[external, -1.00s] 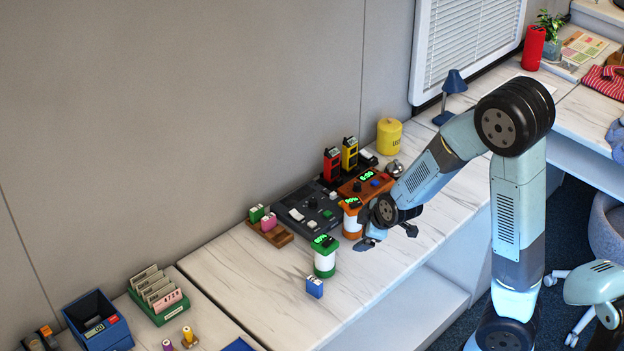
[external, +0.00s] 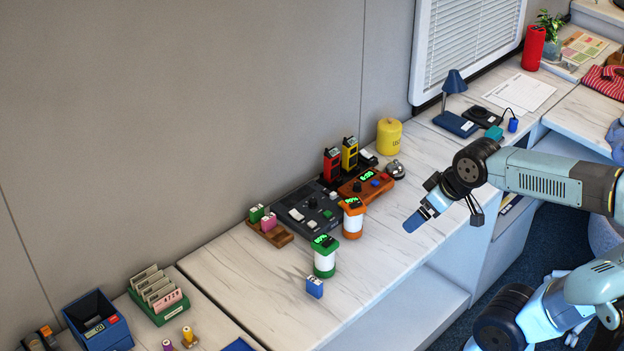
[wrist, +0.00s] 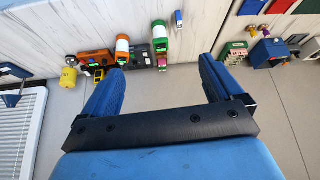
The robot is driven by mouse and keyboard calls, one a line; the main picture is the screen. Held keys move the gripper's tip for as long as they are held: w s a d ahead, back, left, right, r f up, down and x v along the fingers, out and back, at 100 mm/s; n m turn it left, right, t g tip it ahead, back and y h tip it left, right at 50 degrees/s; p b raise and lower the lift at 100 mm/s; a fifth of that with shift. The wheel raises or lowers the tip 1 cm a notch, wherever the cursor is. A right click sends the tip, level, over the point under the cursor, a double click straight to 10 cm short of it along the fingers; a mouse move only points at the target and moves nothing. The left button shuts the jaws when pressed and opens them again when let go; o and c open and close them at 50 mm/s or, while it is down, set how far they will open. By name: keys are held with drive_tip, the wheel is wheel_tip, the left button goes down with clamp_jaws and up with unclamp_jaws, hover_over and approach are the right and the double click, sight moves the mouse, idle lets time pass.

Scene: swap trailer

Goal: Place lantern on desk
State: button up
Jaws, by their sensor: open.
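Two lanterns with white bodies stand upright on the white desk (external: 375,262). The orange lantern (external: 352,218) is beside the black console, and the green lantern (external: 325,258) stands nearer the front left. In the wrist view the orange lantern (wrist: 122,48) and the green lantern (wrist: 160,42) show beyond my fingers. My gripper (external: 444,216) is open and empty, to the right of the orange lantern and apart from it. Its two blue fingers (wrist: 160,85) are spread wide in the wrist view with nothing between them.
A black console (external: 305,205), an orange panel (external: 366,185), red and yellow radios (external: 349,153), a bell (external: 396,169) and a yellow canister (external: 389,136) line the wall side. A small blue block (external: 315,287) sits near the front edge. The desktop right of the orange lantern is bare.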

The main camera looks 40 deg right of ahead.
drive_tip(key=shift+m+h, duration=0.3)
drive_tip(key=shift+m, duration=0.3)
drive_tip(key=s, duration=0.1)
drive_tip(key=s+r, duration=0.1)
drive_tip(key=s, duration=0.2)
drive_tip(key=shift+s+r, duration=0.1)
drive_tip(key=shift+r, duration=0.25)
